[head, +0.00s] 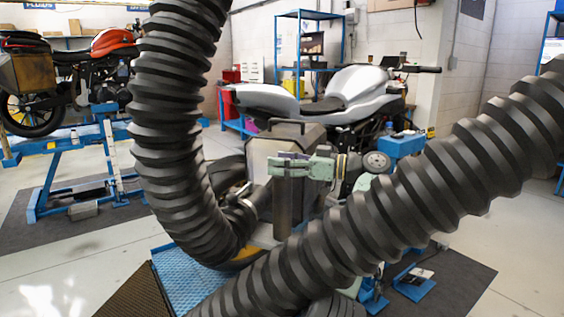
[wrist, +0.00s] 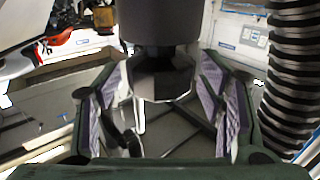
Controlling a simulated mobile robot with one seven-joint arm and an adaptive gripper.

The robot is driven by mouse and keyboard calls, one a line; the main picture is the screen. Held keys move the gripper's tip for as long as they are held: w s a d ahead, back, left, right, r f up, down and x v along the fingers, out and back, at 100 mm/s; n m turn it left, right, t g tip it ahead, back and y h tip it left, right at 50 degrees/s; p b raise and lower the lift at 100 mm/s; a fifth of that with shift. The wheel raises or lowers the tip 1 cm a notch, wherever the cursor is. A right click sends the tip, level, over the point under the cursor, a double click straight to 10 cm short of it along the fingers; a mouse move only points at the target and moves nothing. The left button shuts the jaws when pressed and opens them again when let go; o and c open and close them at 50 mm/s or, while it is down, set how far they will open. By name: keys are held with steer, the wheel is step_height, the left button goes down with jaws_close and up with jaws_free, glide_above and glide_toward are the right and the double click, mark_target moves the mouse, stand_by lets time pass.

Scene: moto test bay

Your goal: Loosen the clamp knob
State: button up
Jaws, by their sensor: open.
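My gripper (head: 281,166) is in the middle of the head view, pale green with purple pads, in front of a silver case. In the wrist view its two fingers (wrist: 163,95) are spread apart. A dark faceted piece (wrist: 162,76), which looks like the clamp knob, appears between the fingers below a dark grey cylinder (wrist: 158,22). I see gaps at both sides, and I cannot tell its depth relative to the fingertips. In the head view a grey upright cylinder (head: 282,208) shows just below the fingers; the knob itself is not clear there.
Thick black ribbed hoses (head: 175,110) cross the head view at left and right and hide much of the work area. The silver case (head: 262,158) is beside a grey motorcycle (head: 362,92). A red motorcycle (head: 105,45) stands on a blue lift (head: 60,145) at left.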

steer(key=v, duration=1.2)
